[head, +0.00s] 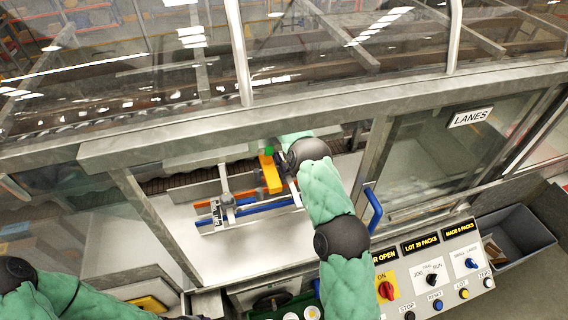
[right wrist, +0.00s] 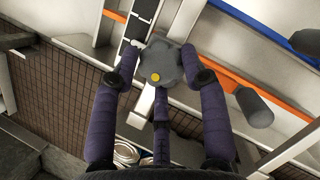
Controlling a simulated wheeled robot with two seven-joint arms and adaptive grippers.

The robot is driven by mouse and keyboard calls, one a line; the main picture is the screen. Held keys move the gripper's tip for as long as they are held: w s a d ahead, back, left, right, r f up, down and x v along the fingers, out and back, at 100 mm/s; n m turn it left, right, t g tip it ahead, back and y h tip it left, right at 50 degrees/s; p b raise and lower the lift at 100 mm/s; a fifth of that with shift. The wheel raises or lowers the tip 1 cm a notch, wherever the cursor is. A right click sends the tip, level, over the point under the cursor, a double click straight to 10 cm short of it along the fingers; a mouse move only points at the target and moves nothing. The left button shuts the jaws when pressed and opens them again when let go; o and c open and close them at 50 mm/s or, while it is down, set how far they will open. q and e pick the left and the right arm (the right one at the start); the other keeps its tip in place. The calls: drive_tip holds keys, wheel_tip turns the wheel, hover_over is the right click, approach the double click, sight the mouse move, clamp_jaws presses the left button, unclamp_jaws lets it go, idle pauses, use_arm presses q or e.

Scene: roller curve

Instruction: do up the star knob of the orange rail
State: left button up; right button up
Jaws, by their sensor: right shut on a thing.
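The grey star knob (right wrist: 170,64) with a yellow centre shows in the right wrist view. My right gripper (right wrist: 162,72) has its dark fingers closed around it. The orange rail (right wrist: 238,82) runs slantwise behind the knob, partly hidden by a finger. In the head view the orange rail (head: 203,204) shows in part at the left, inside the open window. My right gripper (head: 284,166) reaches in there from the right, and the arm hides the knob. My left arm shows at the lower left, but its gripper is out of view.
A blue rail (head: 250,210) lies in front of the orange one. A grey upright post (head: 227,201) and an orange-yellow block (head: 270,175) stand close by. The window frame and a blue handle (head: 373,210) are near my right arm. A control panel (head: 430,272) is below.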

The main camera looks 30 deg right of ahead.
drive_tip(key=shift+s, duration=0.15)
drive_tip(key=o, duration=0.9)
drive_tip(key=shift+d, duration=0.1)
drive_tip(key=shift+o, duration=0.9)
drive_tip(key=shift+s+r, duration=0.1)
drive_tip(key=shift+s, duration=0.1)
drive_tip(key=shift+w, duration=0.1)
drive_tip(key=shift+w+r, duration=0.25)
drive_tip(key=shift+r, duration=0.05)
drive_tip(key=v, duration=1.1)
drive_tip(key=shift+s+r, duration=0.1)
